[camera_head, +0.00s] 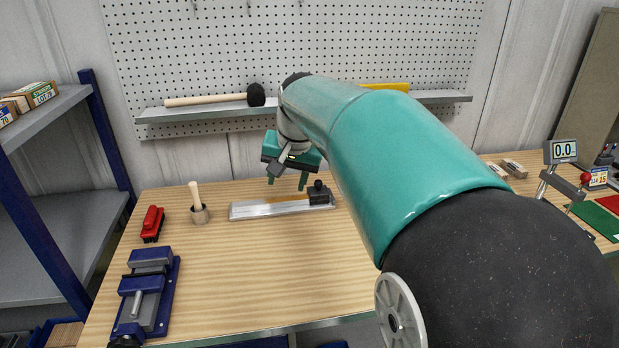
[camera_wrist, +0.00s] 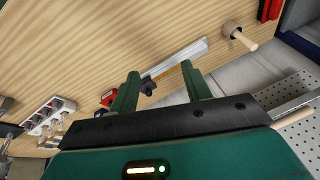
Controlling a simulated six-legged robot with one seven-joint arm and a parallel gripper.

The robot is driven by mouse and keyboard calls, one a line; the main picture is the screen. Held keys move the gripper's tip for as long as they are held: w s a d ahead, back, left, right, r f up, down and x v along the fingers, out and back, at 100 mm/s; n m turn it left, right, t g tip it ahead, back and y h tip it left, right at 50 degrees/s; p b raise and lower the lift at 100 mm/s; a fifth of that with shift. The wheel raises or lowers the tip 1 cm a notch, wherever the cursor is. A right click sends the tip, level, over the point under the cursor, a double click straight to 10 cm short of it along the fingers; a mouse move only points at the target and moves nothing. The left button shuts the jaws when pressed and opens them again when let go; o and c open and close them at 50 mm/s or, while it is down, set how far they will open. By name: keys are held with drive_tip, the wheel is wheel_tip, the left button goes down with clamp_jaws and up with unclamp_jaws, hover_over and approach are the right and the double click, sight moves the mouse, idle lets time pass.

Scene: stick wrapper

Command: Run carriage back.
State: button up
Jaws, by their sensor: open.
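A black carriage (camera_head: 319,196) with a round knob sits at the rail's right end. My gripper (camera_head: 287,182) is open and empty, fingers pointing down, above and just left of the carriage. In the wrist view the open fingers of my gripper (camera_wrist: 160,70) straddle the view of the rail (camera_wrist: 188,54). A dark part, likely the carriage (camera_wrist: 149,88), shows between them, partly hidden. No contact is visible.
A wooden pestle in a cup (camera_head: 199,212), a red brush (camera_head: 152,224) and a blue vise (camera_head: 147,293) stand left on the bench. A shelf (camera_head: 200,113) with a mallet (camera_head: 215,99) runs behind. A display (camera_head: 563,151) stands right. Bench space before the rail is clear.

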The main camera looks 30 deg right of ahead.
drive_tip(key=w+d+f+m+g+h, duration=0.15)
drive_tip(key=w+d+m, duration=0.25)
drive_tip(key=w+d, duration=0.55)
drive_tip(key=m+h, duration=0.2)
approach(318, 181)
drive_tip(key=shift+g+h, duration=0.25)
drive_tip(key=shift+g, duration=0.2)
drive_tip(key=x, duration=0.8)
drive_tip(key=shift+w+f, duration=0.3)
drive_tip(key=shift+w, duration=0.15)
drive_tip(key=shift+a, duration=0.1)
clamp_jaws()
